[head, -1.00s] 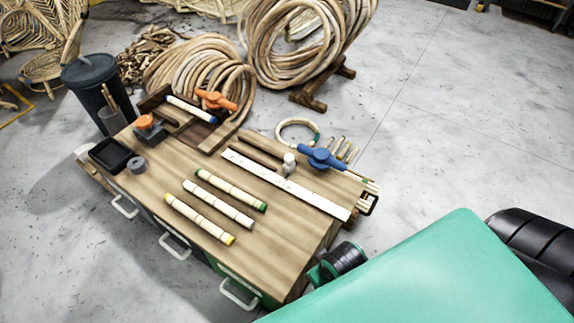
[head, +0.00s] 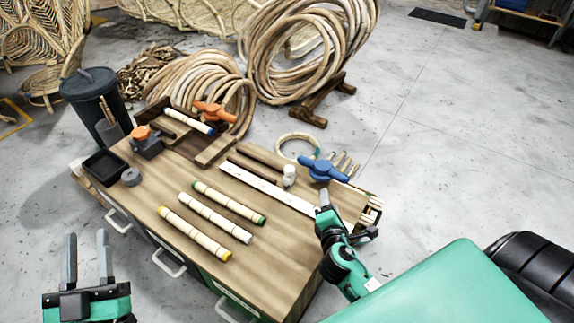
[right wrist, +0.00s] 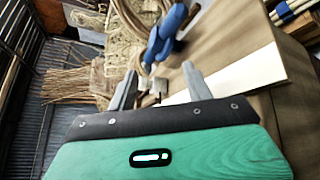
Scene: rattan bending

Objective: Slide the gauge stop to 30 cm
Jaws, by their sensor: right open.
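A white gauge strip (head: 262,184) lies slantwise on the wooden bench top. A small stop with a pale round knob (head: 289,172) stands at the strip's far edge, right of its middle. My right gripper (head: 324,198) is over the strip's right end, apart from the stop. In the right wrist view the strip (right wrist: 247,72) runs behind the open right fingers (right wrist: 157,82), and a small pale piece, probably the stop, shows between them. My left gripper (head: 87,246) is open and empty, off the bench's front left. Scale marks are too small to read.
A blue clamp (head: 322,169) sits behind the strip's right end, close to my right gripper; it also shows in the right wrist view (right wrist: 165,38). Several banded rattan pieces (head: 215,218) lie in front. A wooden tray (head: 217,146) and orange-handled tool (head: 147,139) are farther left.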

